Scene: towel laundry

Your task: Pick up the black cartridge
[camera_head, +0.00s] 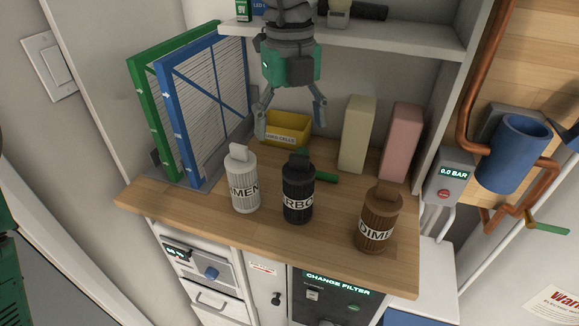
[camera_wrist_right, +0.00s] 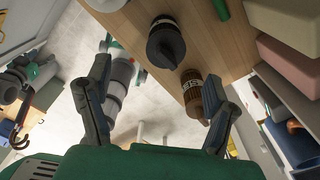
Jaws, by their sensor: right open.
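The black cartridge (camera_head: 298,194) stands upright in the middle of the wooden counter, between a white cartridge (camera_head: 243,186) on its left and a brown cartridge (camera_head: 378,222) on its right. My right gripper (camera_head: 290,128) hangs above the counter, higher in the picture than the black cartridge. Its fingers are spread and empty. In the right wrist view, the black cartridge (camera_wrist_right: 164,42) shows beyond the open right gripper (camera_wrist_right: 158,72), apart from both fingers. The brown cartridge (camera_wrist_right: 191,95) shows near one finger. My left gripper is not seen.
A yellow bin (camera_head: 288,128) and cream (camera_head: 356,135) and pink (camera_head: 401,142) blocks stand at the back of the counter (camera_head: 150,199). Green and blue framed filters (camera_head: 205,110) stand at the left. A shelf (camera_head: 400,38) runs above. A green object lies behind the black cartridge.

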